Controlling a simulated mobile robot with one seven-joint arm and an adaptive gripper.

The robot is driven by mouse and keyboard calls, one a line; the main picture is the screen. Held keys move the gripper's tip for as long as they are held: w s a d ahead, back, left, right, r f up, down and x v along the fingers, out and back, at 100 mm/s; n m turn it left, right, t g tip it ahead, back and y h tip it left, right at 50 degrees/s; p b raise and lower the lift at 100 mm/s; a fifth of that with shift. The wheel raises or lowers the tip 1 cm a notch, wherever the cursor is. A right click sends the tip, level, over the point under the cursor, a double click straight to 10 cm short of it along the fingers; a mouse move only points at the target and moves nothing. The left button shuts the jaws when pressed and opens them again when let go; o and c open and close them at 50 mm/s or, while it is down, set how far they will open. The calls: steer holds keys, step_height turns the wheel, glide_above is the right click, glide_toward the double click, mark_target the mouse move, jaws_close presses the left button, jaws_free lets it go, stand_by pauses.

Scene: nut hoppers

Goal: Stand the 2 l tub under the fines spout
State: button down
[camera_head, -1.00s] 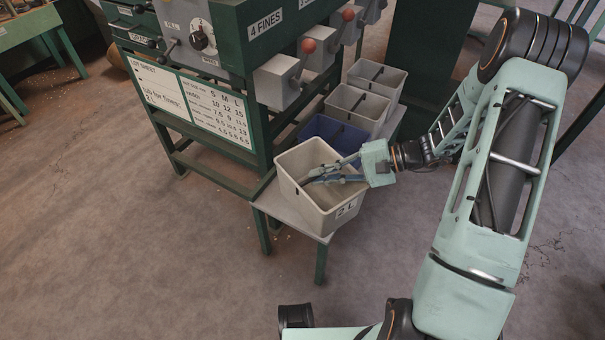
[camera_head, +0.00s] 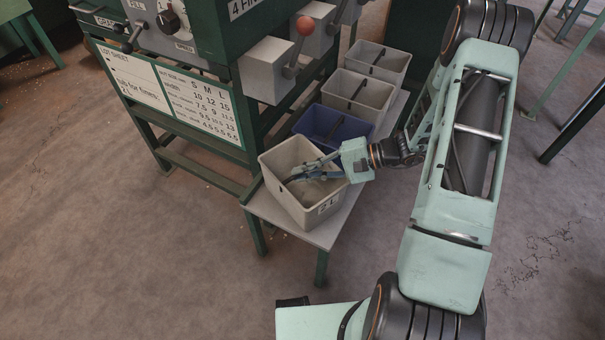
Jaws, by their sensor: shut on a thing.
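The 2 l tub (camera_head: 277,192), pale grey with a "2 L" label on its front, is at the front end of a low grey shelf (camera_head: 262,208). I cannot tell whether its base rests on the shelf or hangs just above it. My gripper (camera_head: 305,174) reaches in over its right rim and is shut on the tub, seemingly by the dark bar across it; the exact grip is unclear. The fines spout (camera_head: 264,70) is a grey box below the "4 FINES" sign, with a red-knobbed lever, higher and behind the tub.
A blue tub (camera_head: 312,121) stands just behind the 2 l tub, then two grey tubs (camera_head: 338,90) (camera_head: 393,58) farther along the shelf. The floor in front is clear.

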steer(key=shift+f, duration=0.65)
steer(key=shift+f, duration=0.1)
steer(key=c, duration=2.1)
jaws_free()
steer(key=p+v, duration=0.2)
steer(key=v, duration=1)
steer(key=shift+p, duration=0.4)
